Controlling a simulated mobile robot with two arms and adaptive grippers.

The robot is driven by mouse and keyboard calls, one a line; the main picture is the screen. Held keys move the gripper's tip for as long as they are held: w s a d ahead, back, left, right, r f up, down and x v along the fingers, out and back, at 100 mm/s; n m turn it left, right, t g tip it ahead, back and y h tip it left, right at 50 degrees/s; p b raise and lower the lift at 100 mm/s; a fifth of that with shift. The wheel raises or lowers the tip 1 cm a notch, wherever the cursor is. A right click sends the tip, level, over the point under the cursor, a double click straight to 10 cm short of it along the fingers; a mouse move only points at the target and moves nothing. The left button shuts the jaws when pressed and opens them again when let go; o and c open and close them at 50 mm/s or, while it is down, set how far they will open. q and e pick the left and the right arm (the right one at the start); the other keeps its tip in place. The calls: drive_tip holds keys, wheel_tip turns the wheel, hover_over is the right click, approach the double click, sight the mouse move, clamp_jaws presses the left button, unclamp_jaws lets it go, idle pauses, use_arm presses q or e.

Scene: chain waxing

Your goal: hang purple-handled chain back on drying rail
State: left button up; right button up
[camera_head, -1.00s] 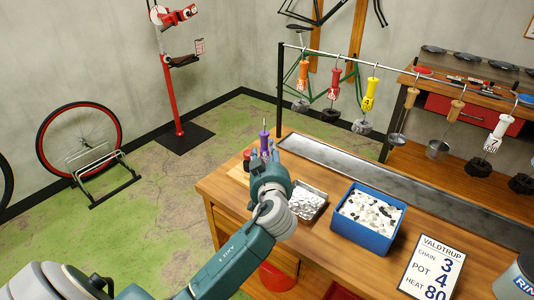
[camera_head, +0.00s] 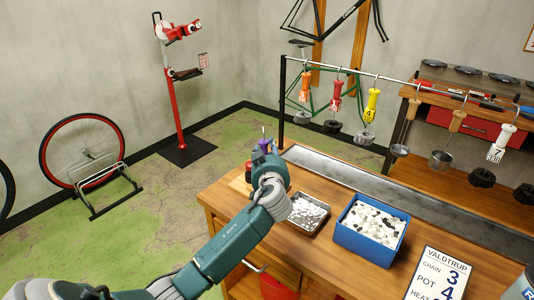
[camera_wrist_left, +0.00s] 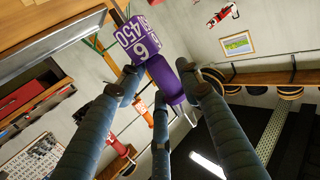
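The purple handle (camera_head: 265,146) stands upright at the table's far left corner, mostly hidden behind my left gripper (camera_head: 267,155) in the head view. In the left wrist view the purple handle (camera_wrist_left: 166,78) lies between the fingers of my left gripper (camera_wrist_left: 158,80), which look closed against it. A purple tag (camera_wrist_left: 137,38) reading 450 and 6 shows at its end. Its chain is hidden. The drying rail (camera_head: 395,79) runs above the table's back edge, with orange, red, yellow, wooden and white handles hanging by hooks. My right gripper is in neither view.
On the wooden table (camera_head: 325,255) are a metal tray of pellets (camera_head: 308,213), a blue bin (camera_head: 370,226) and a sign (camera_head: 437,275). The rail's post (camera_head: 282,105) stands just behind the gripper. A metal trough (camera_head: 400,194) lies below the hanging chains.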

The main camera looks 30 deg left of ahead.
sight(266, 143)
use_arm(q)
drive_tip(key=shift+s, duration=0.1)
drive_tip(key=shift+c, duration=1.4)
clamp_jaws()
drive_tip(key=shift+a+r+p, duration=0.1)
drive_tip(key=shift+r+p, duration=0.4)
drive_tip(key=shift+r, duration=0.25)
wheel_tip(266, 143, up, 4)
drive_tip(key=shift+r+p, duration=0.1)
drive_tip(key=shift+p, duration=1.15)
drive_tip(key=shift+r, duration=0.25)
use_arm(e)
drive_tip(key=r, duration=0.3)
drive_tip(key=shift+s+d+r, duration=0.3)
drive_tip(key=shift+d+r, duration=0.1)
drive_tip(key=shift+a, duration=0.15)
